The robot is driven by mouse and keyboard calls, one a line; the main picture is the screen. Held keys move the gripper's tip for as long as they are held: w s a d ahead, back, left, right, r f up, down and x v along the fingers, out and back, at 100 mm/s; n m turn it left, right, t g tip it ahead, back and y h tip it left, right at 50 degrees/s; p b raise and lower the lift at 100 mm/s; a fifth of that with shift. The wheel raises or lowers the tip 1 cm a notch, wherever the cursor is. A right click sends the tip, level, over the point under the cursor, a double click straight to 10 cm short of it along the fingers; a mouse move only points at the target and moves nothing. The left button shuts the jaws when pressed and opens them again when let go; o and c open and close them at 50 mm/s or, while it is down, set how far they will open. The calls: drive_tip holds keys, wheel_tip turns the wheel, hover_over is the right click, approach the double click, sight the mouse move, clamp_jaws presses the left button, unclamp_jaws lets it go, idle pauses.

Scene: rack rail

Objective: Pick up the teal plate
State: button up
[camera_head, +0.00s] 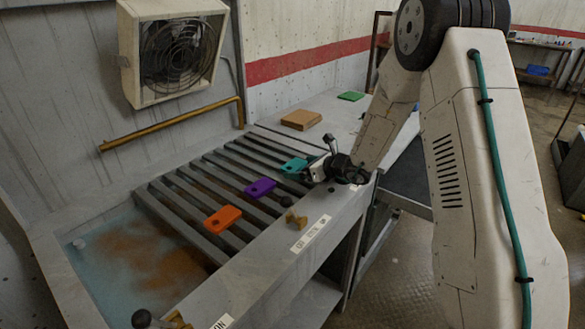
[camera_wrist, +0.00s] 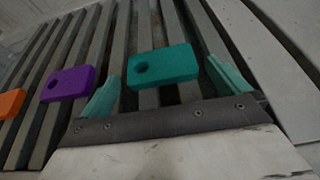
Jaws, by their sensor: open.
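The teal plate (camera_head: 294,165) lies flat on the slatted rack (camera_head: 180,190), nearest my arm in the row of plates. In the wrist view the teal plate (camera_wrist: 163,66) has a round hole near its left end and sits just ahead of my gripper. My gripper (camera_head: 312,165) is low over the rack beside the plate. In the wrist view its two teal-tinted fingers (camera_wrist: 163,85) are spread, one on either side of the plate's near edge. I see nothing held. Whether the fingers touch the plate I cannot tell.
A purple plate (camera_head: 260,187) and an orange plate (camera_head: 222,219) lie on the slats to the left. A brown block (camera_head: 301,120) and a green plate (camera_head: 351,96) are on the bench behind. A brass fitting (camera_head: 296,219) is on the front rail. Gaps run between the slats.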

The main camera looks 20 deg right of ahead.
drive_tip(key=c, duration=1)
